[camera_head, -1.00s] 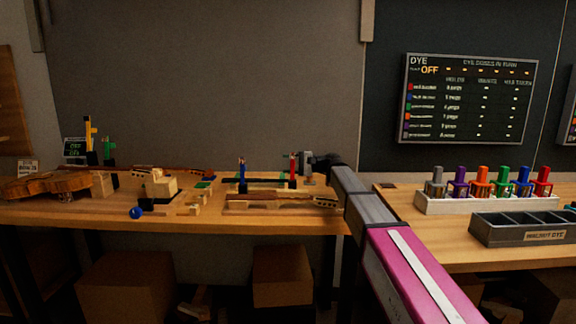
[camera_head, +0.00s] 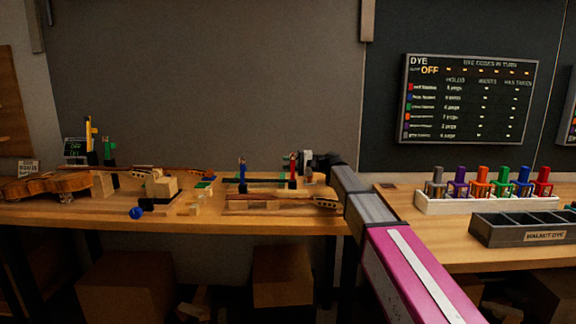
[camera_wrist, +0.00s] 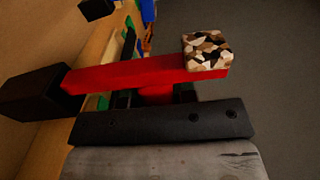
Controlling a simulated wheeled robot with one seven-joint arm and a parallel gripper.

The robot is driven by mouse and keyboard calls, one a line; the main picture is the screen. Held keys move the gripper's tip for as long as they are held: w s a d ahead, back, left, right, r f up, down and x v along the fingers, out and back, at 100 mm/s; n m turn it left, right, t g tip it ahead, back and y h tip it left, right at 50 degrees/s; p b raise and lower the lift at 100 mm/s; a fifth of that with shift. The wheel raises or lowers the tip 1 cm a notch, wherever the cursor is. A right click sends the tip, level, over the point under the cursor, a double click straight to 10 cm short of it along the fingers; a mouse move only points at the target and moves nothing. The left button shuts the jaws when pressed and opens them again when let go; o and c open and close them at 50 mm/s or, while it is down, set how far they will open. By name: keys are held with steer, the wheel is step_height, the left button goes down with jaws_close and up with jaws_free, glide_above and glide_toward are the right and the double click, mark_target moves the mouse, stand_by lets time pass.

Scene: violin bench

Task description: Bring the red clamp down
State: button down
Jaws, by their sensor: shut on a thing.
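The red clamp (camera_head: 292,164) stands on the left bench, at the right end of a row of clamps. In the wrist view its long red bar (camera_wrist: 130,74) runs from a black block (camera_wrist: 32,92) at left to a mottled cube (camera_wrist: 207,51) at right. My gripper (camera_wrist: 155,95) is shut on a short red part of the clamp, which shows between its dark fingers beneath the bar. In the head view my gripper (camera_head: 306,160) is small and dark beside the clamp, so the contact is unclear there.
A blue clamp (camera_head: 242,168) stands to the left, with a violin neck (camera_head: 270,201) lying in front. Yellow (camera_head: 88,135) and green (camera_head: 107,148) clamps stand farther left by a violin (camera_head: 45,186). A dye rack (camera_head: 480,204) is on the right bench.

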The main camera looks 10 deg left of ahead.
steer(key=shift+s+d+r+n, duration=0.2)
steer(key=shift+s+n, duration=0.6)
steer(key=shift+n, duration=0.75)
steer(key=shift+s+d+r+n, duration=0.15)
steer(key=shift+s+n, duration=0.6)
steer(key=shift+n, duration=0.85)
steer(key=shift+s+d+r+n, duration=0.1)
steer(key=shift+s+d+n, duration=0.1)
steer(key=shift+s+n, duration=1)
steer(key=shift+w+n, duration=0.35)
steer(key=shift+n, duration=0.1)
steer(key=c, duration=0.9)
jaws_free()
steer(key=shift+d, duration=0.1)
steer(key=v, duration=1)
steer(key=shift+d, duration=0.35)
steer(key=shift+c, duration=0.3)
